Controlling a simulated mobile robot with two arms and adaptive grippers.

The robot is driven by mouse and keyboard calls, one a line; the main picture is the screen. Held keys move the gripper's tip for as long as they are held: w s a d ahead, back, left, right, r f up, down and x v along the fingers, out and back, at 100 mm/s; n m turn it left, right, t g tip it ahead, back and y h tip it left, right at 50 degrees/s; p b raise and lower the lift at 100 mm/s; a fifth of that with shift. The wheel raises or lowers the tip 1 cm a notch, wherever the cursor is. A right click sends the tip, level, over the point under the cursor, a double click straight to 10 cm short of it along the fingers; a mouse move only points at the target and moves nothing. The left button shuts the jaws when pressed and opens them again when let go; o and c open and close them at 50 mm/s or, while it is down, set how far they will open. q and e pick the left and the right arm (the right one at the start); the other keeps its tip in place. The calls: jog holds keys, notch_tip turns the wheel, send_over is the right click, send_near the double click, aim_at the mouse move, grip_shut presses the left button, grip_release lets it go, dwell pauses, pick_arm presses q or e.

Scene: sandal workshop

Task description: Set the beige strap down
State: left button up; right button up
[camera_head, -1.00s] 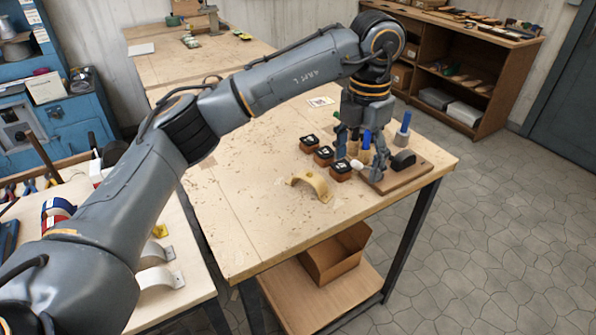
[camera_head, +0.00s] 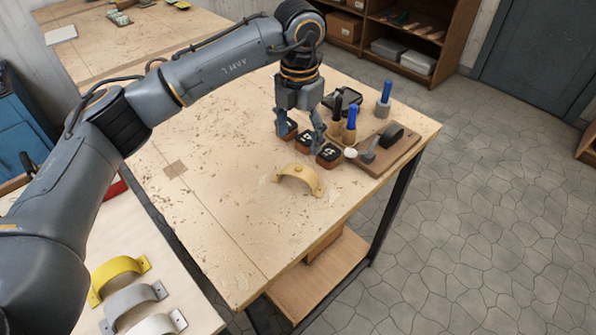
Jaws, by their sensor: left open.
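The beige strap (camera_head: 300,174) is an arched band with flat ends. It rests on the wooden workbench (camera_head: 225,225), near its middle, with nothing holding it. My left gripper (camera_head: 299,139) points down behind the strap, apart from it, with its fingers spread and nothing between them that I can see it gripping. The fingers hang around small brown boxes with black tops (camera_head: 329,153), and they partly hide these boxes. Whether they touch the boxes I cannot tell. My right gripper is out of view.
A wooden board with a black part (camera_head: 391,135) and blue-handled tools (camera_head: 384,97) stand right of the gripper. A side table at lower left holds a yellow strap (camera_head: 118,268), a grey strap (camera_head: 133,297) and a white strap (camera_head: 157,325). The bench's front left is clear.

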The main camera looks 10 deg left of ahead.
aim_at(298, 168)
pick_arm(q)
jog(key=f, duration=0.2)
jog(key=shift+w+a+f, duration=0.15)
jog(key=shift+a+f, duration=0.15)
jog(key=shift+a, duration=0.05)
jog(key=shift+w+f, duration=0.1)
jog(key=shift+f, duration=0.2)
jog(key=shift+d+f+p, duration=0.15)
jog(key=shift+f+p, duration=0.45)
jog(key=shift+p, duration=0.35)
notch_tip(298, 168, down, 4)
jog(key=shift+r+p, duration=0.25)
jog(key=shift+p, duration=0.45)
jog(key=shift+f, duration=0.2)
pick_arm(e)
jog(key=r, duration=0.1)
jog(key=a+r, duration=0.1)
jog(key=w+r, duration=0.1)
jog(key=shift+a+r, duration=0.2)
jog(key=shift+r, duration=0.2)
